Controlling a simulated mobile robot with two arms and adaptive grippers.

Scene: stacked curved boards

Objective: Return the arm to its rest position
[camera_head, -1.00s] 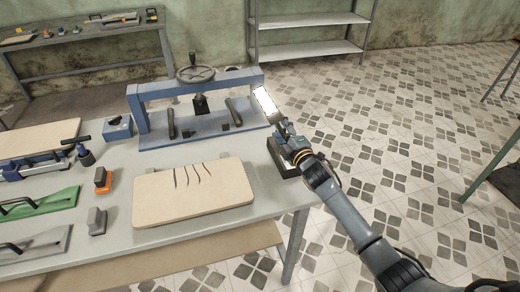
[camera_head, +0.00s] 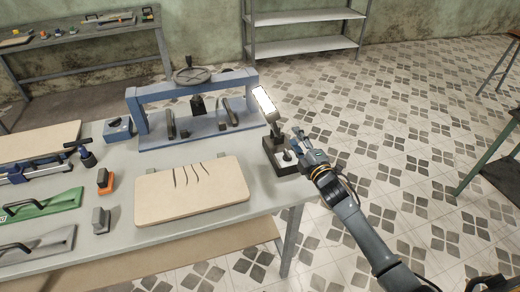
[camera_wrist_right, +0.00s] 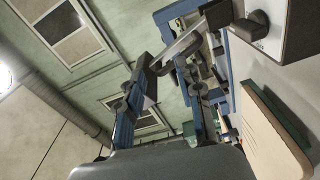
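My right gripper (camera_head: 297,140) is at the right end of the grey workbench in the head view, just right of the black-based lamp (camera_head: 265,104). The right wrist view shows its two blue-and-dark fingers (camera_wrist_right: 163,80) spread apart with a gap between them. Nothing is held between them. My right arm reaches up from the lower right of the head view. My left gripper is not in the head view.
The workbench (camera_head: 120,232) carries a blue press (camera_head: 190,87), a beige curved board (camera_head: 192,192), a green tool (camera_head: 42,204) and small blocks. A steel shelf (camera_head: 305,17) stands behind. Open tiled floor (camera_head: 400,130) lies to the right, with another table (camera_head: 490,165) at the edge.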

